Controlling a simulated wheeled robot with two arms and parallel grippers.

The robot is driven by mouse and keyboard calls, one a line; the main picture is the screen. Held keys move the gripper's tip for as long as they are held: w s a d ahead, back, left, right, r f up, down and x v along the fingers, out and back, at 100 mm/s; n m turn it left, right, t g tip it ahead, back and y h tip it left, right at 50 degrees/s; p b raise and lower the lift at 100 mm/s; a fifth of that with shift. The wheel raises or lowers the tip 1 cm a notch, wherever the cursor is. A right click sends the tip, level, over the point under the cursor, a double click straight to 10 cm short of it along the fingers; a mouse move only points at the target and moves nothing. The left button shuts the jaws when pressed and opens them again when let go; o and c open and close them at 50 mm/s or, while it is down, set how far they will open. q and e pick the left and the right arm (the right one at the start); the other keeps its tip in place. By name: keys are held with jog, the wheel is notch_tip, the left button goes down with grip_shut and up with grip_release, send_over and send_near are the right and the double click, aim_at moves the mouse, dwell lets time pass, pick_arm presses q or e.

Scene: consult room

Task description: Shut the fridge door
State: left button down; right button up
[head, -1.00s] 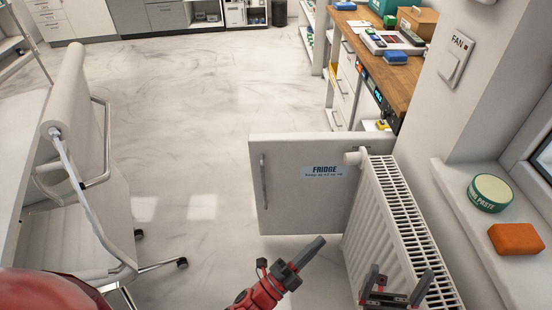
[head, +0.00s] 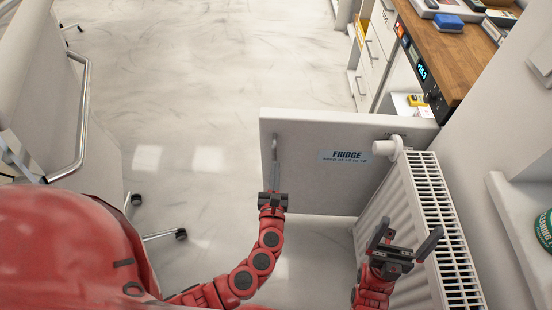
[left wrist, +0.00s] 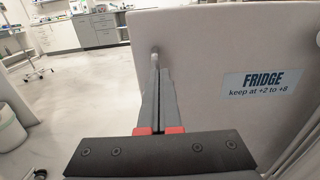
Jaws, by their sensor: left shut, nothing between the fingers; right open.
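The fridge door (head: 310,185) stands open, its outer face towards me, with a FRIDGE label (head: 346,156) and a vertical handle (head: 274,150) near its left edge. My left gripper (head: 274,172) is shut and empty, its fingers at the door's left edge, overlapping the lower part of the handle in the head view. In the left wrist view the fingers (left wrist: 158,100) point at the handle (left wrist: 154,57); I cannot tell whether they touch it or the door (left wrist: 225,60). My right gripper (head: 405,245) is open and empty, over the radiator. The fridge interior is mostly hidden behind the door.
A white radiator (head: 412,200) with a round valve (head: 388,147) stands close to the door's right side. A wooden counter (head: 455,55) with drawers is beyond it. A chair (head: 75,110) stands at the left.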

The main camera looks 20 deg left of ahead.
aim_at(281, 136)
pick_arm(q)
jog(key=x, duration=0.8)
jog(key=d+x, duration=0.1)
jog(key=x, duration=0.3)
jog(key=shift+w+f, duration=0.15)
jog(key=shift+w, duration=0.35)
